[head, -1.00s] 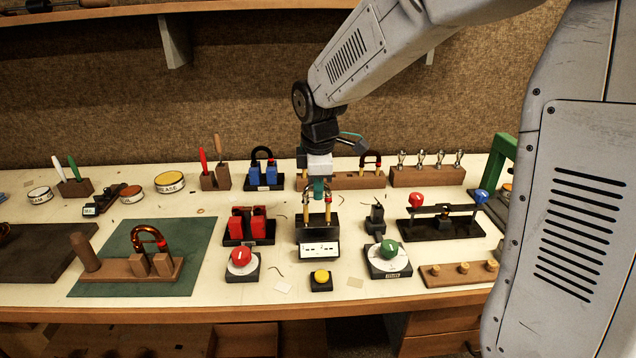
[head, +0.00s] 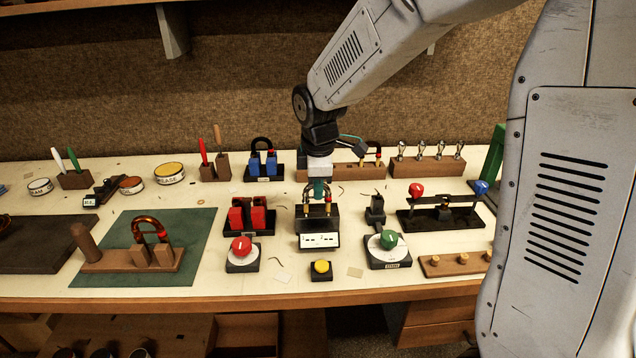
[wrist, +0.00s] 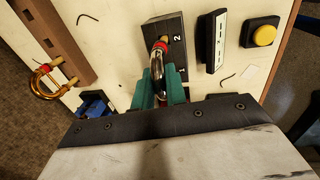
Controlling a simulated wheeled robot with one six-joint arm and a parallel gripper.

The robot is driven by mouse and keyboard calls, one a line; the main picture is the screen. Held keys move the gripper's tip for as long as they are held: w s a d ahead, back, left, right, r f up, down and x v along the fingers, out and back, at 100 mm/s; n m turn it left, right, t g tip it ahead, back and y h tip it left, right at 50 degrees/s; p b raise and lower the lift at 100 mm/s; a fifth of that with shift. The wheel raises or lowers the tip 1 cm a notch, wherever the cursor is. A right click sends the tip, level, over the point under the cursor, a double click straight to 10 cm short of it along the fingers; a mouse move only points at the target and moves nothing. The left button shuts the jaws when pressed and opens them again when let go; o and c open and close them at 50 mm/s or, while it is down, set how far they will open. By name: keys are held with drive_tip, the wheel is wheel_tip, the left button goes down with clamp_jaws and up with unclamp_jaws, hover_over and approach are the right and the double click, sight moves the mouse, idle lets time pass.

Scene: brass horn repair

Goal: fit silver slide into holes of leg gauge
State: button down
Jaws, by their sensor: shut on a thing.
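The silver slide (head: 318,193) is a U-shaped bow with brass legs and red bands, upright over the black leg gauge (head: 318,224). Its legs go down at the top of the gauge block; only short upper parts show, and the lower ends and holes are hidden. My gripper (head: 319,184) is shut on the bow from above.
A white display (head: 319,241) and a yellow button (head: 320,267) stand in front of the gauge. A red slide holder (head: 248,216) is close at left, a green-knob dial (head: 388,246) at right. Blue blocks (head: 263,163) and a wooden rack (head: 345,172) stand behind.

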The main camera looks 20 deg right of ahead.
drive_tip(key=shift+f, duration=0.35)
drive_tip(key=c, duration=1.3)
unclamp_jaws()
drive_tip(key=shift+c, duration=0.2)
wheel_tip(320, 180, up, 8)
drive_tip(key=s, duration=0.1)
drive_tip(key=shift+s+a+f, duration=0.15)
drive_tip(key=shift+a+f, duration=0.05)
